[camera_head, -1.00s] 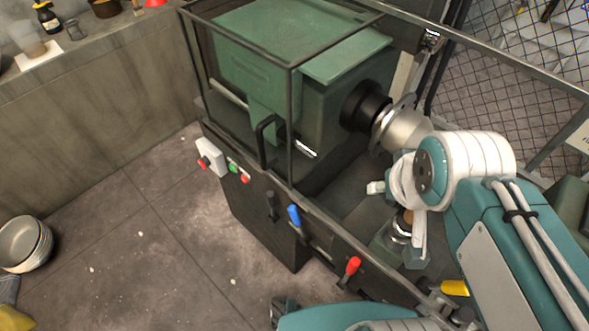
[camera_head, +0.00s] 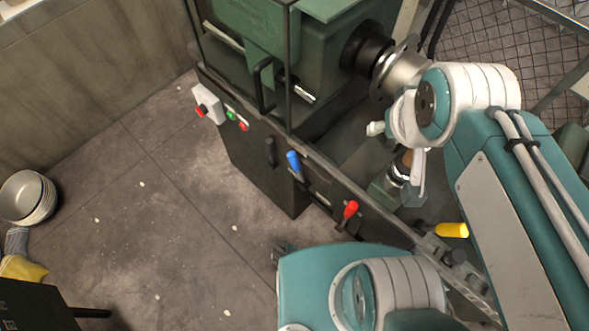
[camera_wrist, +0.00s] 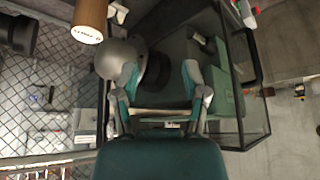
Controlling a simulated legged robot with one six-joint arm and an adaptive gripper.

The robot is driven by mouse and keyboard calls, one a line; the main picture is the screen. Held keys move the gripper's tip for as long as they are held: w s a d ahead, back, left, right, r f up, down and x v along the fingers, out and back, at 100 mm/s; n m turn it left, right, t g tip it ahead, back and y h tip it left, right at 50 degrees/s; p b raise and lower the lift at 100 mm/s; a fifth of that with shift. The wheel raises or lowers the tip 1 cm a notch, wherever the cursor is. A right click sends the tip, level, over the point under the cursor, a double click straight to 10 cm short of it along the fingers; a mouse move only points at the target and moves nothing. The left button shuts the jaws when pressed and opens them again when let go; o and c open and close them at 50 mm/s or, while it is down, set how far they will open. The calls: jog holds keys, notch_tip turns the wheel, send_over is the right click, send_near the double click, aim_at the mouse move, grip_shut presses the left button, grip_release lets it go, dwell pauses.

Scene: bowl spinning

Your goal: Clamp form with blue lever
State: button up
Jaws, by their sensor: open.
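The blue lever (camera_head: 294,163) stands on the dark front of the green machine (camera_head: 330,60), between a black lever and a red one. A metallic form (camera_head: 405,75) sits at the black spindle (camera_head: 366,47). It also shows as a grey rounded shape in the wrist view (camera_wrist: 117,60). My gripper (camera_wrist: 160,78) is open, with its two fingers spread apart and nothing visible between them. It is close to the form and well away from the blue lever. My arm partly hides the form in the head view.
A red lever (camera_head: 348,212) and a yellow handle (camera_head: 452,230) lie further along the machine front. A switch box (camera_head: 208,104) is at its left. Stacked bowls (camera_head: 27,197) stand at the far left.

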dwell(0.3)
jog(key=shift+o, duration=1.2)
jog(key=n+t+h, duration=0.1)
jog(key=n+h, duration=1.3)
jog(key=n, duration=1)
send_over(292, 161)
jog(key=s, duration=0.5)
notch_tip(292, 161, down, 28)
jog(key=r, duration=0.1)
jog(key=s+a+f+n+t+y, duration=0.35)
jog(key=a+f+n+t, duration=0.25)
jog(key=f+n+t, duration=0.35)
jog(key=shift+g, duration=0.65)
jog(key=x, duration=0.3)
jog(key=f+x, duration=0.1)
jog(key=x, duration=0.3)
jog(key=f+x, duration=0.1)
jog(key=x, duration=0.3)
jog(key=shift+a, duration=0.2)
